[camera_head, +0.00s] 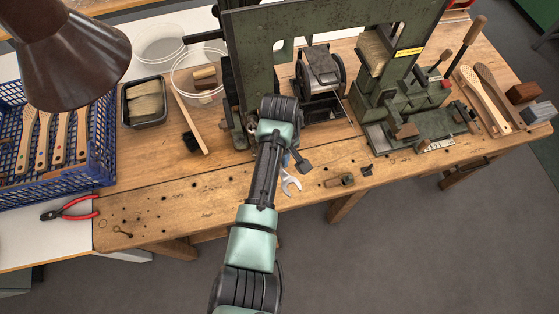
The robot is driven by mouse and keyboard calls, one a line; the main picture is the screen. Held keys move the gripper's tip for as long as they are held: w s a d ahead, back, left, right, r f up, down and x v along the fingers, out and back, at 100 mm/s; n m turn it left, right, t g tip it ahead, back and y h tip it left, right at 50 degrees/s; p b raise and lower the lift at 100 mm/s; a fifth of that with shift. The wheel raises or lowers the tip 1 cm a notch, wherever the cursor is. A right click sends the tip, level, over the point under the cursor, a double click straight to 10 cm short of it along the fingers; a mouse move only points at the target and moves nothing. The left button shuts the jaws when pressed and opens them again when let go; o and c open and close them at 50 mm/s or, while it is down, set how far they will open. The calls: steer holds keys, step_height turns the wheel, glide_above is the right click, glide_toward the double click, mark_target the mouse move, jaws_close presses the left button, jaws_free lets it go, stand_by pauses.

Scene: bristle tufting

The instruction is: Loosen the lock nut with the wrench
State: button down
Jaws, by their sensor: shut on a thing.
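My arm reaches up from the bottom centre, and its wrist bends over beside the green machine (310,22). My gripper (297,160) is mostly hidden behind my own wrist and forearm; a dark part of it shows on the right. It is shut on the wrench (291,185), a silvery tool whose open-ended jaw shows just below the gripper, over the bench's front part. The rest of the wrench is hidden. I cannot make out the lock nut; it is too small or hidden behind my arm or the machine.
A blue crate (100,170) of brush handles, red pliers (70,209) and a brown lamp shade (70,60) are left. The front-left bench is mostly clear.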

steer(key=shift+r+p, duration=1.65)
steer(key=shift+r, duration=0.1)
